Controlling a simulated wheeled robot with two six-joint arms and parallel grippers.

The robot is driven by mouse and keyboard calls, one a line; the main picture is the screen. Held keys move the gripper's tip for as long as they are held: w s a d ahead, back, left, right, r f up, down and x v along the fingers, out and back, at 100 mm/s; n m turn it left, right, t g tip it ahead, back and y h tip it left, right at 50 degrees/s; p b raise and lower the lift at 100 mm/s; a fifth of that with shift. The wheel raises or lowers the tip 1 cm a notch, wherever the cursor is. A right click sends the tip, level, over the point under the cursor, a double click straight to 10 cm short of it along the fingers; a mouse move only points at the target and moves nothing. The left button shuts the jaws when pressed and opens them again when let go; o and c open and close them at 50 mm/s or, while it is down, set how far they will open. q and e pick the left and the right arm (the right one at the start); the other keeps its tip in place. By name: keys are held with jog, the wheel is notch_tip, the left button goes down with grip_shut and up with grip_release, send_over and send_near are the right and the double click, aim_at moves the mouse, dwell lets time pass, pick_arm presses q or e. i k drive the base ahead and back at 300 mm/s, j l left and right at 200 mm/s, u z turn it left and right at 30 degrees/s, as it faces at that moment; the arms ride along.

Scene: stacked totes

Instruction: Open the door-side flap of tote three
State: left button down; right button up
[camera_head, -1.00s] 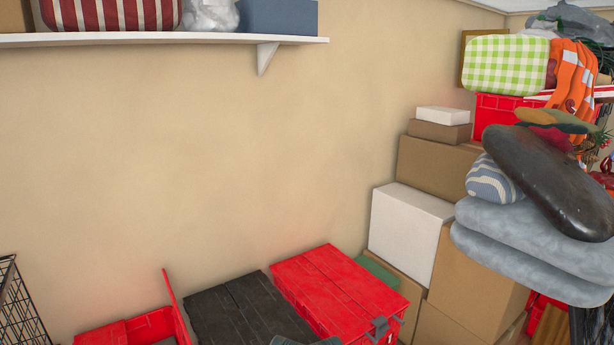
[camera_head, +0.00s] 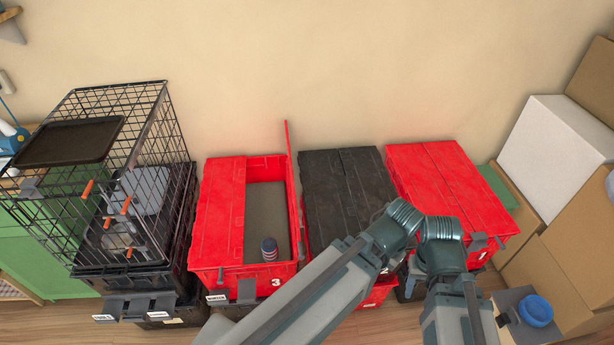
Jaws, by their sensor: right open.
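Tote three is the red tote (camera_head: 201,230) with a white 3 on its front. Its left flap (camera_head: 218,205) lies shut over the left part of the top. Its right flap (camera_head: 291,160) stands upright, seen almost edge-on. The open right part shows a grey inside and a striped can (camera_head: 269,249). Which flap is on the door side cannot be told. My bent right arm (camera_head: 330,285) crosses in front of the tote's lower right corner. My left gripper does not show.
Right of tote three stand a black-lidded tote (camera_head: 342,185) and a red tote marked 1 (camera_head: 445,180), both with lids shut. A wire crate (camera_head: 120,180) stands on black totes to the left. Cardboard boxes (camera_head: 570,270) and a blue-capped item (camera_head: 536,311) are at right.

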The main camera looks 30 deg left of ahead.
aim_at(217, 239)
jog(key=i+l, duration=0.7)
jog(key=u, duration=1.65)
jog(key=i+l, duration=0.05)
